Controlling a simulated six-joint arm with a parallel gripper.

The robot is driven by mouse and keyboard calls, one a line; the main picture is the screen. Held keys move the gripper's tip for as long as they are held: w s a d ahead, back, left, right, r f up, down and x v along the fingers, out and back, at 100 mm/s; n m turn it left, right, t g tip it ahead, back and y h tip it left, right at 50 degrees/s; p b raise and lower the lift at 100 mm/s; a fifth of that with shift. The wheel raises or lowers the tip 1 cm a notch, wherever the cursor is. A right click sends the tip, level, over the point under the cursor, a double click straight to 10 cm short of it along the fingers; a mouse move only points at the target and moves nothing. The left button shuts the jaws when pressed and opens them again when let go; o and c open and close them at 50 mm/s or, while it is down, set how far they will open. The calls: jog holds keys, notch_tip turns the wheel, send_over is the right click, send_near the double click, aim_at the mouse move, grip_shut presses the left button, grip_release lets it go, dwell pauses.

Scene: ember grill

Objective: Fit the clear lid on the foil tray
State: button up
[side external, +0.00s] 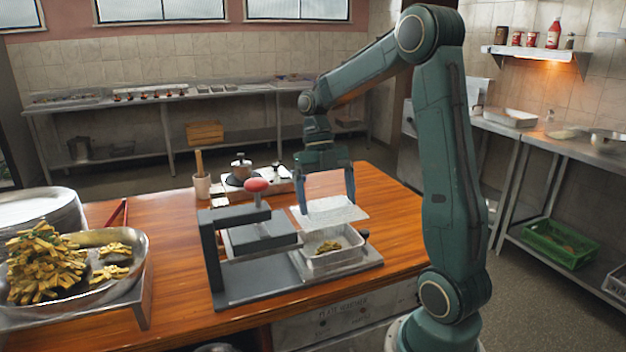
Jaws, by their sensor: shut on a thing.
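The foil tray (330,262) sits on the right part of a grey press base, with some yellow-brown food inside. The clear lid (345,214) looks like a pale, flat sheet and is held above the tray, apart from it and slightly tilted. My gripper (328,202) points down and is shut on the lid. The lid covers part of the tray's far side from this view.
The grey press (262,232) with a red knob stands just left of the tray. A large metal pan (135,262) heaped with food is at the left. A mortar (202,186) and a small pot (241,167) stand behind. Bare wooden counter (390,215) lies to the right.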

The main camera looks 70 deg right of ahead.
jog(key=shift+f, duration=3)
jog(key=o, duration=0.6)
jog(key=shift+v, duration=3.75)
